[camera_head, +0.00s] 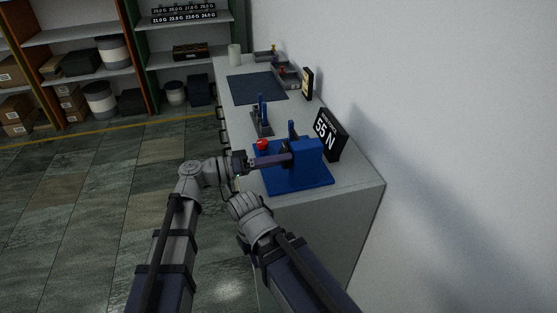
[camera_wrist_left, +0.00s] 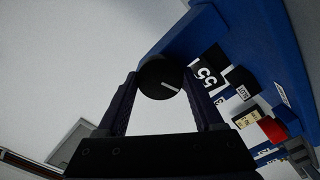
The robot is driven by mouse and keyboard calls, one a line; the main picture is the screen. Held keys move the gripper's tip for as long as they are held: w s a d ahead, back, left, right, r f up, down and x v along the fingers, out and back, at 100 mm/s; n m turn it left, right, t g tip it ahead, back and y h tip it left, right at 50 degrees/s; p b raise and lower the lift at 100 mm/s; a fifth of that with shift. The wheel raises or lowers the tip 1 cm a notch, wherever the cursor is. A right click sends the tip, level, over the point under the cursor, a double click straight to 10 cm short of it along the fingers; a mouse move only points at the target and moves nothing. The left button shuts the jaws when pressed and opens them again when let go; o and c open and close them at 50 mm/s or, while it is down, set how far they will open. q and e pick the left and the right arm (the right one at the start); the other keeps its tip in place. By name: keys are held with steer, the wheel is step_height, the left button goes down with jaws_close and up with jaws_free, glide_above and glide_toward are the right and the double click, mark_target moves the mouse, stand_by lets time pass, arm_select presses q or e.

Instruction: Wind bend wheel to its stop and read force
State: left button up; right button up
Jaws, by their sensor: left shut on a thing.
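The blue bend press (camera_head: 309,152) stands on the near end of the bench. Its black round wheel (camera_wrist_left: 158,78), with a white line on its face, sits between my left fingers in the left wrist view. My left gripper (camera_head: 284,159) comes in from the left and is shut on that wheel, which it hides in the head view. A black display (camera_head: 329,134) behind the press reads 55 N. It shows partly and tilted in the left wrist view (camera_wrist_left: 207,74). My right arm reaches up below the press, and its fingers do not show.
A red button (camera_head: 262,145) is beside the press, close to my left gripper. A small dark fixture with blue posts (camera_head: 262,118) stands behind it. Further back are a dark mat (camera_head: 257,88), a framed sign (camera_head: 307,84) and grey trays (camera_head: 288,77). A white wall borders the bench's right side.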

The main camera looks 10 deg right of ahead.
arm_select(q)
steer(key=shift+f+m, duration=0.1)
steer(key=shift+m, duration=0.4)
stand_by(0.3)
steer(key=o, duration=1.4)
steer(key=shift+a, duration=0.15)
steer(key=a, duration=0.7)
steer(key=shift+s+a, duration=0.15)
steer(key=shift+a, duration=0.15)
